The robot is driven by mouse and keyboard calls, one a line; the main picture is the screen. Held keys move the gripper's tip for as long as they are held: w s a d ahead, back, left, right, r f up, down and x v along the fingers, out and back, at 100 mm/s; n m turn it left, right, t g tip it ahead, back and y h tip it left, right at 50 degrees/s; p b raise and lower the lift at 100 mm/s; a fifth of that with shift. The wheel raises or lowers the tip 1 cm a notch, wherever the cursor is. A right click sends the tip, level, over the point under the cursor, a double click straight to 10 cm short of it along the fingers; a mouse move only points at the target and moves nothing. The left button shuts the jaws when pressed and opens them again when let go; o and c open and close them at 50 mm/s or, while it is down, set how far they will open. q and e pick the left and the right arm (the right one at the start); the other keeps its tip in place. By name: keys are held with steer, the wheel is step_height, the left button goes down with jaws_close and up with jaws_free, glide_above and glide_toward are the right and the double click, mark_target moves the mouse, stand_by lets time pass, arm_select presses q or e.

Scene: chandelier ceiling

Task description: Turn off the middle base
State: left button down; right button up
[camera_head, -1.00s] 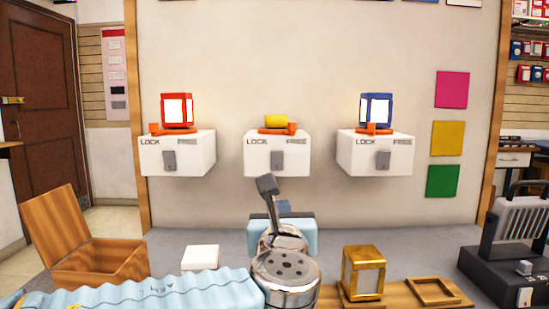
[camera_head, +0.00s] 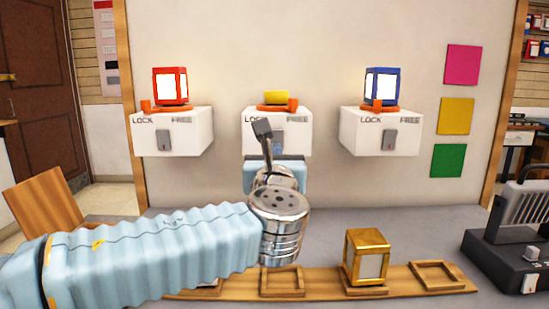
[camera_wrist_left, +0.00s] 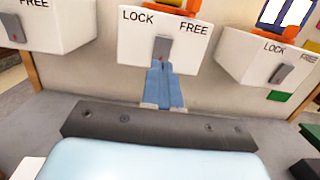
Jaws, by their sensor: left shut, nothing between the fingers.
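The middle base (camera_head: 301,140) is a white box on the wall marked LOCK and FREE. A yellow block (camera_head: 277,97) sits in its orange holder on top. Its grey switch (camera_wrist_left: 161,47) shows below the lettering in the left wrist view. My left gripper (camera_wrist_left: 164,84) is shut and empty, with its blue fingers pointing at the switch and their tips close to its lower end. I cannot tell whether they touch. In the head view my left gripper (camera_head: 277,150) is in front of the middle base and hides part of the switch. My right gripper is out of view.
A left base (camera_head: 190,140) with a red lantern (camera_head: 171,86) and a right base (camera_head: 356,138) with a blue lantern (camera_head: 380,86) flank it. Below are a gold lantern (camera_head: 366,257) on a wooden rack (camera_head: 405,280), a wooden box (camera_head: 45,205) and a black device (camera_head: 515,240).

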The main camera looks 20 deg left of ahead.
mark_target(275, 140)
arm_select(q)
steer(key=p+x, duration=0.1)
steer(key=x, duration=0.7)
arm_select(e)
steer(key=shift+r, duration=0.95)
